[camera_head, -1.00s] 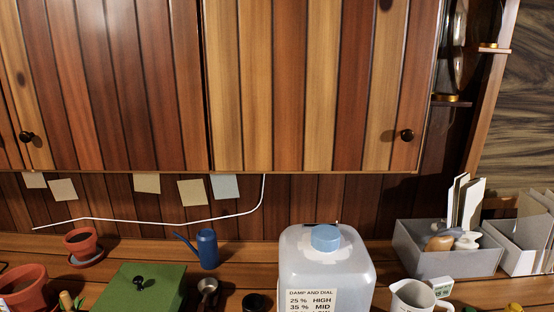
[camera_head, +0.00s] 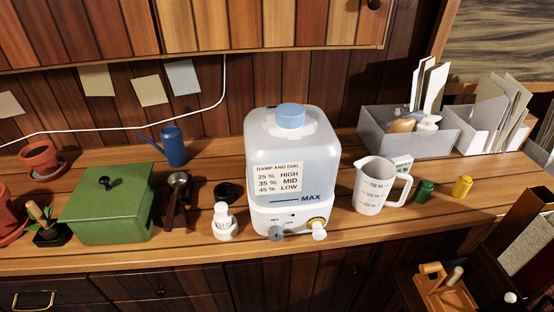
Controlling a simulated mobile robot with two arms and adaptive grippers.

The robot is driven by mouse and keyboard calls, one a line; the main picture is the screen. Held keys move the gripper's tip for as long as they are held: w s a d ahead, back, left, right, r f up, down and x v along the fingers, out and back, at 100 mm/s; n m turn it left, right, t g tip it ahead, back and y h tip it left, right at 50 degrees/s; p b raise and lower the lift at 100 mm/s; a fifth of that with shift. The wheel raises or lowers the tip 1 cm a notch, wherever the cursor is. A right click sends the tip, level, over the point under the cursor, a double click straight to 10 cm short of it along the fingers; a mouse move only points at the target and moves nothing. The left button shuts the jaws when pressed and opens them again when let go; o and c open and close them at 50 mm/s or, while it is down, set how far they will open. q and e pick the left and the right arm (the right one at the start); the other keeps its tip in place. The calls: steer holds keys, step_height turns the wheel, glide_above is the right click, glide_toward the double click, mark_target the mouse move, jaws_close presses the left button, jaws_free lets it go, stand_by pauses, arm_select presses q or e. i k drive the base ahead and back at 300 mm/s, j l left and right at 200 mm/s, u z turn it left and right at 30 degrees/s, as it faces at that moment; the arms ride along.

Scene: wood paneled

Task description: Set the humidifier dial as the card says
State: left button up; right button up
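The humidifier (camera_head: 292,165) stands upright on the wooden counter, with a clear tank, a blue cap (camera_head: 290,116) and a white base. The card (camera_head: 279,179) on its tank reads DAMP AND DIAL: 25 % HIGH, 35 % MID, 45 % LOW. The base front has a grey knob (camera_head: 277,233) at left and a white knob (camera_head: 319,230) beside a yellow patch at right. Their markings are too small to read. A small white display device (camera_head: 402,163) is partly hidden behind the measuring jug (camera_head: 371,187); its reading is not legible. Neither gripper is in view.
A green box (camera_head: 106,204), a dark scoop (camera_head: 177,200) and a white stacked item (camera_head: 222,222) stand left of the humidifier. Green (camera_head: 424,191) and yellow (camera_head: 462,186) small items lie right of the jug. A grey bin (camera_head: 372,130) stands behind. The counter's front edge is close.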

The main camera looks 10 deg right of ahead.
mark_target(275, 233)
steer(key=l+z, duration=0.15)
steer(key=z, duration=0.2)
steer(key=i+l+z, duration=0.1)
steer(key=z, duration=0.2)
steer(key=l+z, duration=0.2)
steer(key=z, duration=0.15)
steer(key=i, duration=0.05)
